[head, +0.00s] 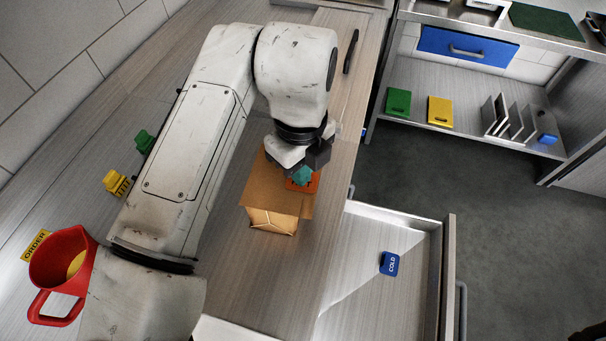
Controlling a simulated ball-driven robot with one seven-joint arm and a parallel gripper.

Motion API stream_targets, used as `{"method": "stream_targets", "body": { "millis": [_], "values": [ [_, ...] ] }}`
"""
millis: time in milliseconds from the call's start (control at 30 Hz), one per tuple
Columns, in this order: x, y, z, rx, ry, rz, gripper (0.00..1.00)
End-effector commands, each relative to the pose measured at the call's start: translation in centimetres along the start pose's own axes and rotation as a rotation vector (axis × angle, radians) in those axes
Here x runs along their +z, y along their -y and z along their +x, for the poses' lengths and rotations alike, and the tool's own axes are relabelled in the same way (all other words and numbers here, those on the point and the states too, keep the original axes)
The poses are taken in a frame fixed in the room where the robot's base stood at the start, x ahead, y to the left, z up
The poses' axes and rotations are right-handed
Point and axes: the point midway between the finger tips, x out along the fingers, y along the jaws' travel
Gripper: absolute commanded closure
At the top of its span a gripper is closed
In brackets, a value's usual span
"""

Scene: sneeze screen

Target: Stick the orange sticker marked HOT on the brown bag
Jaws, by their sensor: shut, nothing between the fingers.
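The brown bag (262,194) is on the wooden counter, below my gripper in the head view. Its folded, lighter end (272,221) faces the bottom of the picture. The orange sticker (310,186) appears flat against the bag's brown face, near its right edge. Its lettering is mostly covered by my gripper. My gripper (303,176), with teal fingertips, is shut and empty, right over the sticker. Whether the fingertips touch the sticker cannot be told from this angle.
An open drawer (408,222) at the lower right holds a blue COLD sticker (390,263). A red jug (62,262), an ORDER tag (36,246), and yellow (115,182) and green (144,142) items stand at left. A dark handle (351,52) lies behind. Floor is clear at right.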

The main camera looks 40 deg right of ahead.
Motion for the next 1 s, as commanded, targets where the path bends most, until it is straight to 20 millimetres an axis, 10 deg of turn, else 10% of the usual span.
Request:
{"method": "stream_targets", "body": {
  "millis": [1000],
  "values": [
    [-0.02, 0.01, 1.01, 0.000, 0.000, 0.000, 1.00]
  ]
}}
